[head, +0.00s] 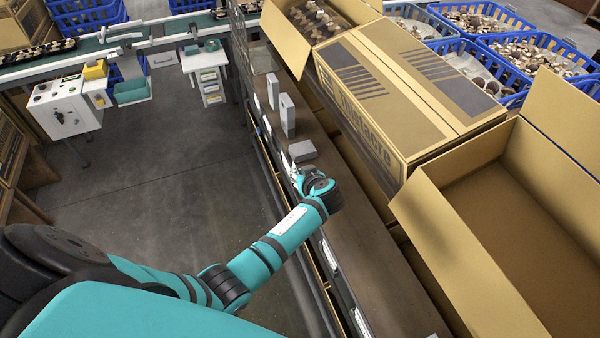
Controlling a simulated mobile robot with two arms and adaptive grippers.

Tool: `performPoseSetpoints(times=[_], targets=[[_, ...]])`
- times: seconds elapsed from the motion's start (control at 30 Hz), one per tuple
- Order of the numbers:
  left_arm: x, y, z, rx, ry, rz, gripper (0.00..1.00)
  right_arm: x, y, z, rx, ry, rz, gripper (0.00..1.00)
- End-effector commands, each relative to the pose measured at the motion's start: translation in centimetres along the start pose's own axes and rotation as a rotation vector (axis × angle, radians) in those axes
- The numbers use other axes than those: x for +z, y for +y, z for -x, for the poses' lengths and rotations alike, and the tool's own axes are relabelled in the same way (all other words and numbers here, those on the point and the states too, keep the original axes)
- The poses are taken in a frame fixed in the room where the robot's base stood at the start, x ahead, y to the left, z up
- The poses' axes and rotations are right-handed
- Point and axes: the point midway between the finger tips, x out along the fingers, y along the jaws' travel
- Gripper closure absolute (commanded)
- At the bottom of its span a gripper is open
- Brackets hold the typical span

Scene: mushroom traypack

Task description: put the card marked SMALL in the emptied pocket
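My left gripper (294,172) is at the front edge of a brown shelf (375,265), beside a grey block (302,151). It is small and partly hidden by my own wrist, so I cannot tell whether its fingers are open or shut, or whether they hold a card. Pale label cards run along the shelf's front edge, one at the far end (257,101) and another nearer me (330,254). Their print is too small to read, so I cannot tell which says SMALL. I cannot make out an empty pocket. My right gripper is not in view.
More grey blocks (287,115) stand farther along the shelf. Large cardboard boxes, one closed (410,90) and one open (490,290), crowd its right side. Blue crates of mushrooms (480,22) stand behind. The grey floor (170,185) to the left is clear.

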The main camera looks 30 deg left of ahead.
Motion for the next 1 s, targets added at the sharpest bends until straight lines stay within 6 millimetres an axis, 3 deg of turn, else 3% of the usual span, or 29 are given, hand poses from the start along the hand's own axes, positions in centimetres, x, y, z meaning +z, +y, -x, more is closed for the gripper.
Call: performPoseSetpoints(times=[0.5,1.0], targets=[[2.8,0.0,-1.9,0.0,0.0,-0.001,1.0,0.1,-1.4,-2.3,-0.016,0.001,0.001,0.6],[4.9,0.0,-3.4,0.0,-0.001,0.0,1.0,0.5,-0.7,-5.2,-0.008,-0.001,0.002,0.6]])
